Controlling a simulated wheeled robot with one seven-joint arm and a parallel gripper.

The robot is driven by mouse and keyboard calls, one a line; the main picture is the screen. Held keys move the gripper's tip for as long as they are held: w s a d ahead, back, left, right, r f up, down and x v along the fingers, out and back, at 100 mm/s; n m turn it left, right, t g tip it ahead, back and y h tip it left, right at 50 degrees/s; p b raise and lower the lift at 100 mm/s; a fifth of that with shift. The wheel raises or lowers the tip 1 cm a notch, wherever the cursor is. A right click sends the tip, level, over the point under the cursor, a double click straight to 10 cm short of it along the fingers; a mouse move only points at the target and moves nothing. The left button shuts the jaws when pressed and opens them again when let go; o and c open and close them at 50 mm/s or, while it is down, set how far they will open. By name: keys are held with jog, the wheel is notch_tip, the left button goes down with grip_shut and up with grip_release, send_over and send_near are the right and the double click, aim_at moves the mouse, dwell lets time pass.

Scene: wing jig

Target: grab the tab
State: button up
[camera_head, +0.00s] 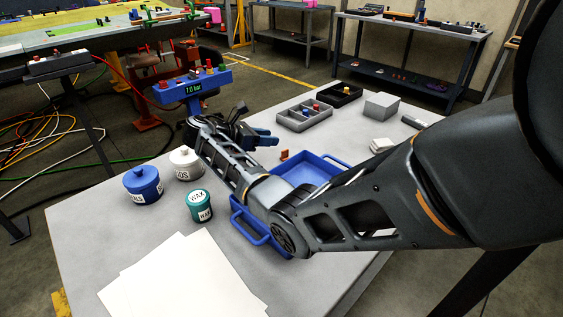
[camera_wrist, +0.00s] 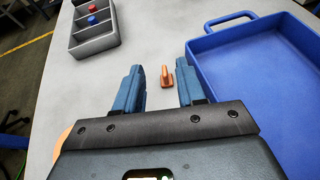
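The tab is a small orange piece (camera_wrist: 166,77) with an upright fin, standing on the grey table. In the wrist view it lies just ahead of my gripper (camera_wrist: 160,85), between the lines of the two blue fingers and nearer the right one. In the head view the orange tab (camera_head: 284,155) shows on the table left of the blue tray.
A blue tray (camera_wrist: 212,49) with a handle stands close on the right. A grey divided box (camera_wrist: 94,42) with red and blue pieces is at the back left. Blue and white jars (camera_head: 143,188) and white paper (camera_head: 178,280) occupy the table's left and front.

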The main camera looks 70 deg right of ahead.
jog(key=b, duration=0.4)
send_near(286, 150)
jog(key=shift+s+d+f, duration=0.25)
jog(key=shift+d+f, duration=0.1)
jog(key=shift+d, duration=0.2)
jog(key=shift+s+d+f, duration=0.25)
jog(key=shift+d+f, duration=0.05)
jog(key=shift+d, duration=0.3)
jog(key=shift+x, duration=3.85)
jog(key=shift+s+a+r, duration=0.1)
jog(key=shift+s, duration=0.05)
jog(key=shift+c, duration=0.4)
grip_shut()
